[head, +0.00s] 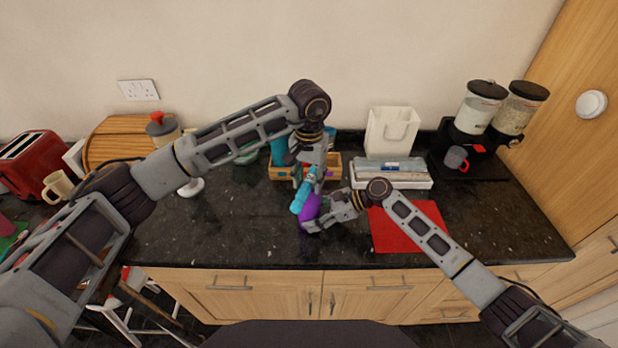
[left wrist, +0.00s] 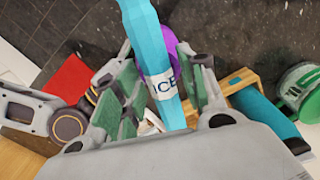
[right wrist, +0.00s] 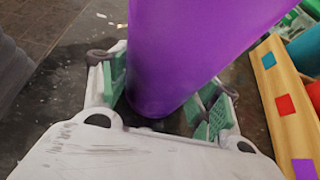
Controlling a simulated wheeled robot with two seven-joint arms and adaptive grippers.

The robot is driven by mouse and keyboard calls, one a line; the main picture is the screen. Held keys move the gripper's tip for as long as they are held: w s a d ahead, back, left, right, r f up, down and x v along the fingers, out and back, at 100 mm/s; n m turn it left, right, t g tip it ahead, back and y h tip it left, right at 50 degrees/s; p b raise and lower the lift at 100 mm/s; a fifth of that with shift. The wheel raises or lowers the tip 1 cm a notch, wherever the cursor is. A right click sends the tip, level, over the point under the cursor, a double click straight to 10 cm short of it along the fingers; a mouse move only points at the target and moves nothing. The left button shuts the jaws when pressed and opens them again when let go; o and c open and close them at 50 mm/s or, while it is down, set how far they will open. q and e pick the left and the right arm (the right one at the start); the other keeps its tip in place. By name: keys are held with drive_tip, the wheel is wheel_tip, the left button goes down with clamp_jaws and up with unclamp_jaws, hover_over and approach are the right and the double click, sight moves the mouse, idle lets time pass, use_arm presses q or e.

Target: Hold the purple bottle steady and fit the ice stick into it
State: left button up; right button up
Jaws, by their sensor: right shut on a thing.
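The cyan ice stick (head: 299,206) is in my left gripper (head: 311,174) above the counter. In the left wrist view the stick (left wrist: 149,42), with a white ICE label, runs between the green finger pads, which are closed around it. The purple bottle (head: 309,213) is at the front middle of the counter, held by my right gripper (head: 322,213). In the right wrist view the bottle (right wrist: 190,50) fills the space between the fingers. In the head view the stick overlaps the bottle's upper left; I cannot tell whether they touch. The bottle's mouth is hidden.
A wooden box (head: 333,170) stands just behind the grippers. A red mat (head: 395,238) lies to the right, with a white tray (head: 407,184) behind it. The counter's left front is clear.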

use_arm(q)
drive_tip(key=shift+r, duration=0.15)
wheel_tip(320, 180, up, 12)
idle(1.0)
idle(0.4)
drive_tip(key=shift+o, duration=0.5)
drive_tip(key=shift+a, duration=0.15)
drive_tip(key=shift+f, duration=0.2)
hover_over(308, 179)
drive_tip(key=shift+f, duration=3.3)
drive_tip(key=shift+f, duration=0.1)
